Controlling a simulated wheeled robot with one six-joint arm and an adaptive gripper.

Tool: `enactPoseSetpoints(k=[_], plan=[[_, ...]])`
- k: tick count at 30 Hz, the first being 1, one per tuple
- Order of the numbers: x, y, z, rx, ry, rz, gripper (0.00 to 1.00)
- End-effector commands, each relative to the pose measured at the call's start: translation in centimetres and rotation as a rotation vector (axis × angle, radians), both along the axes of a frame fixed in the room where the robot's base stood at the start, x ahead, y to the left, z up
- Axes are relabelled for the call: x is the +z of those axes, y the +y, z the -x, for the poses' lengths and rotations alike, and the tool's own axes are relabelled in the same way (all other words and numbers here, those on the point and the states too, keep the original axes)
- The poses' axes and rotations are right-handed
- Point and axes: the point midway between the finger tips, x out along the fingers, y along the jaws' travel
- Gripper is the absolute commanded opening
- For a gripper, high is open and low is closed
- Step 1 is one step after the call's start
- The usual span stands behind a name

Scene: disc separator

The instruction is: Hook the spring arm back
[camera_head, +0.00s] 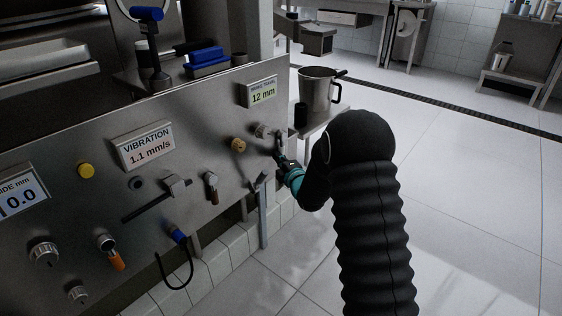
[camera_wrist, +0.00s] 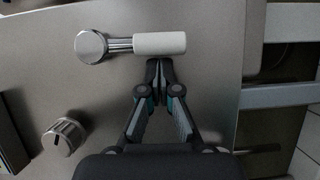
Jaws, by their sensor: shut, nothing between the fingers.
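A short metal lever with a round silver pivot (camera_wrist: 91,46) and a pale grey sleeve (camera_wrist: 158,43) lies level across the upper part of the wrist view. I cannot tell for sure whether it is the spring arm; no hook shows clearly. My gripper (camera_wrist: 159,75) is shut and empty, with its tips just below the sleeve in that view. Whether they touch it is unclear. In the head view my gripper (camera_head: 280,156) is at the right end of the steel panel (camera_head: 100,206), partly hidden by my arm.
A round knob (camera_wrist: 63,137) is at lower left in the wrist view. In the head view, a brass knob (camera_head: 238,145), a brown-handled lever (camera_head: 211,188) and a brake travel display (camera_head: 262,92) are near my gripper. A steel jug (camera_head: 317,92) stands behind. Floor at right is clear.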

Motion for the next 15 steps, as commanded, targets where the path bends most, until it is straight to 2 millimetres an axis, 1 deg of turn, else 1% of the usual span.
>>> enactPoseSetpoints(k=[9, 15], plan=[[-0.08, -0.04, -0.03, 0.000, 0.000, 0.000, 0.00], [-0.60, -0.60, -0.47, 0.000, -0.002, 0.000, 0.00]])
